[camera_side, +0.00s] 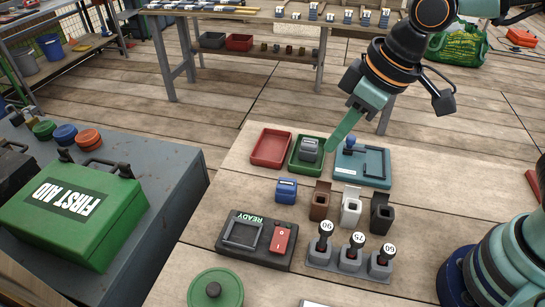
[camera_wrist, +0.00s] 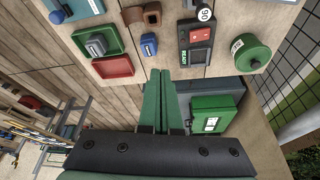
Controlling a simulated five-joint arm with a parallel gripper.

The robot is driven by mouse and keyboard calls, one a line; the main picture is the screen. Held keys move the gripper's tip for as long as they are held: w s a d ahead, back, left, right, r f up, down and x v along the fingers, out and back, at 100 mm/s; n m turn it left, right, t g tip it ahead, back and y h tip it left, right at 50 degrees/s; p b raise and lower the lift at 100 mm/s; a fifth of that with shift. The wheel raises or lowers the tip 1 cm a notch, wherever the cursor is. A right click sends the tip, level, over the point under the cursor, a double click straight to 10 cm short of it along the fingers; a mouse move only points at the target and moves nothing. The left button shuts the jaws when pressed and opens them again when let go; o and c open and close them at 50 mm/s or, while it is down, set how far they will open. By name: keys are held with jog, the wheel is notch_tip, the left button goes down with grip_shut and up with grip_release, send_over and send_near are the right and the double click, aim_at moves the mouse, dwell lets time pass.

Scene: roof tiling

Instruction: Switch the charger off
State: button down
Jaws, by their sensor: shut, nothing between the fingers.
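The charger (camera_side: 230,253) is a dark block on the table with a green READY sign, an empty square bay and a red rocker switch (camera_side: 281,238) on its right. In the wrist view the charger (camera_wrist: 184,46) is near the top centre, with the red switch (camera_wrist: 202,35) beside the READY sign. My gripper (camera_side: 330,148) has green fingers pressed together, with nothing between them. It is above the back of the table, near the green tray and well apart from the charger. In the wrist view the fingertips (camera_wrist: 161,72) point towards the table, below the charger.
A red tray (camera_side: 270,149), a green tray (camera_side: 298,167) holding a grey block (camera_side: 309,149), and a teal device (camera_side: 374,167) stand behind the charger. A blue block (camera_side: 286,190), small bins (camera_side: 351,207) and numbered levers (camera_side: 350,258) are close by. A green lidded pot (camera_side: 213,292) is in front.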

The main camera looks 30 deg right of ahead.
jog(key=s+a+f+n+g, duration=0.1)
jog(key=s+a+f+n, duration=0.2)
jog(key=a, duration=0.5)
send_near(282, 227)
jog(key=f, duration=0.1)
jog(key=a+f, duration=0.1)
jog(key=f, duration=0.1)
jog(key=a+f, duration=0.1)
jog(key=shift+w+a+f, duration=0.15)
jog(key=shift+a+f, duration=0.1)
jog(key=shift+f, duration=0.1)
jog(key=shift+w+d+f, duration=0.1)
jog(key=shift+w+f, duration=0.05)
jog(key=shift+f, duration=0.75)
jog(key=shift+w+d+f, duration=0.3)
jog(key=shift+f, duration=0.2)
jog(key=shift+w+d+f, duration=0.2)
jog(key=shift+m, duration=0.3)
